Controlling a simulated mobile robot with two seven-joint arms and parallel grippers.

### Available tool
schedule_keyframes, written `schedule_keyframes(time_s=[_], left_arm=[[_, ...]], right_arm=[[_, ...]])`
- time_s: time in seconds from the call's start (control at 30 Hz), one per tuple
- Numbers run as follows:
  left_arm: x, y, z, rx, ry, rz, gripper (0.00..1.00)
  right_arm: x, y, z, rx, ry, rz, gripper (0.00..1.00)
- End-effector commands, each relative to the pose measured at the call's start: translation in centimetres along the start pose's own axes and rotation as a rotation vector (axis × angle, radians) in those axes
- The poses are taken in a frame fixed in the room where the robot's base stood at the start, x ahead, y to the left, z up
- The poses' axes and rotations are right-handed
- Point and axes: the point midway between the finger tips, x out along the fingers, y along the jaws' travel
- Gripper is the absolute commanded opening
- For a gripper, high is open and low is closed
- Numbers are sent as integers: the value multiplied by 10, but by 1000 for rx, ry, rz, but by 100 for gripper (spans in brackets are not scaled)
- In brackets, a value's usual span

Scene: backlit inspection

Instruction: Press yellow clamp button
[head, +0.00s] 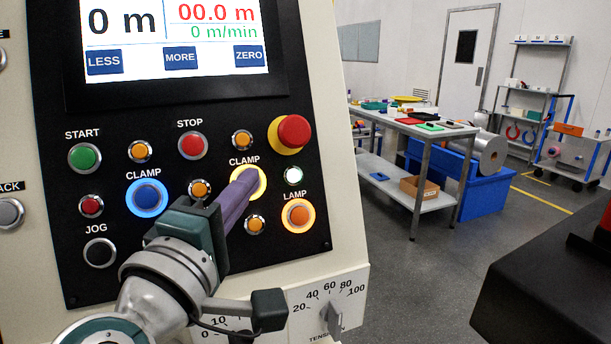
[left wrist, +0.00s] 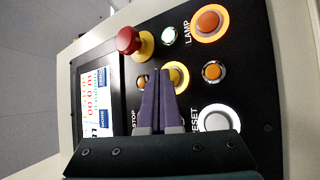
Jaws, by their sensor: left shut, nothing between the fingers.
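The yellow clamp button (head: 262,184) has a lit yellow ring and sits under the right-hand CLAMP label on the black control panel (head: 318,232). My left gripper (head: 247,176) is shut and empty, its purple fingers reaching up over the button and hiding most of it. In the left wrist view the fingertips (left wrist: 157,76) lie at the yellow button (left wrist: 180,73), covering part of it. I cannot tell whether they touch it. A blue clamp button (head: 147,196) with a lit blue ring is to the left. My right gripper is not in view.
A red mushroom button (head: 293,130) stands out above right of the clamp button. A white lit button (head: 293,176) and the orange LAMP button (head: 298,215) are close on the right. Small orange buttons surround it. A tension knob (head: 334,316) projects below.

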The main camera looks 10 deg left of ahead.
Motion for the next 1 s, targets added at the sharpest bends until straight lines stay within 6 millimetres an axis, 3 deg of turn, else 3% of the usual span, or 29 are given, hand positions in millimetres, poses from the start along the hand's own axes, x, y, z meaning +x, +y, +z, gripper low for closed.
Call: schedule_keyframes(time_s=[0.33, 0.7, 1.0], left_arm=[[-3, 3, 3, -1, -1, -1, 0], [-30, 25, 22, -3, 0, -2, 0], [-43, 32, 32, -1, 0, 0, 0]], right_arm=[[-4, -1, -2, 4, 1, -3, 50], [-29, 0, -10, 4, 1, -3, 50], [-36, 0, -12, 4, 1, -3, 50]])
